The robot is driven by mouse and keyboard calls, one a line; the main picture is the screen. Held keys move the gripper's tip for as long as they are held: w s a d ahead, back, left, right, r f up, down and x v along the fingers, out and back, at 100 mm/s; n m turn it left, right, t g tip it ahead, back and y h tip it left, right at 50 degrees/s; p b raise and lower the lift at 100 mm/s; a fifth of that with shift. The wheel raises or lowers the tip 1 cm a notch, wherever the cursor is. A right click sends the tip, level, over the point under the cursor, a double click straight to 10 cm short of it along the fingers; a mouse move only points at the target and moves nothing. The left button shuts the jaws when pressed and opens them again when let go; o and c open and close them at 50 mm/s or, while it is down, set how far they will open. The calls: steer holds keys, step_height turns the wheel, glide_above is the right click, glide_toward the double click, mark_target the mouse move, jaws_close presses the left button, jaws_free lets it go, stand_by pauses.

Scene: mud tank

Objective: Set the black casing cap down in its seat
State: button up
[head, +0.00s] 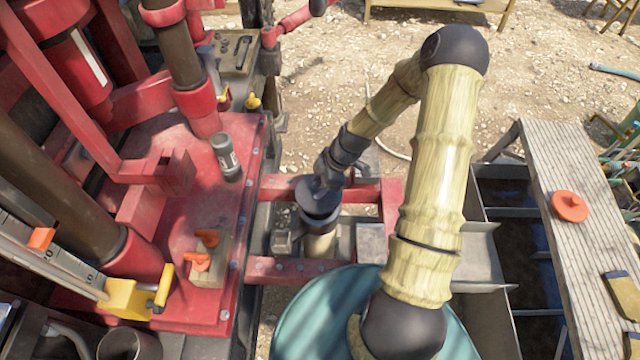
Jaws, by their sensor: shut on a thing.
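The black casing cap (313,201) is a dark round piece in the red frame, beside the red deck. My gripper (325,188) reaches down to it from the upper right and is shut on it. A tan upright pipe (320,246) with a dark collar (320,222) stands directly below the cap. The seat is mostly hidden by the cap and gripper. I cannot tell whether the cap touches the collar or is a little above it.
Red beams (290,268) surround the pipe. The red deck (190,200) on the left carries a dark canister (226,157) and a block with orange handles (208,262). A teal drum (310,320) is in front. A plank (575,240) with an orange disc (569,206) lies right.

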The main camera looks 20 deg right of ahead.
steer(key=shift+w+f+b, duration=0.15)
steer(key=shift+f+b, duration=1.05)
steer(key=shift+f, duration=0.75)
steer(key=shift+f+b, duration=0.9)
steer(key=shift+f, duration=0.3)
steer(key=shift+f+b, duration=0.45)
steer(key=shift+f, duration=0.1)
steer(key=o, duration=1.1)
steer(key=shift+o, duration=0.2)
steer(key=v, duration=1.7)
steer(key=shift+r, duration=0.25)
steer(key=shift+a, duration=0.1)
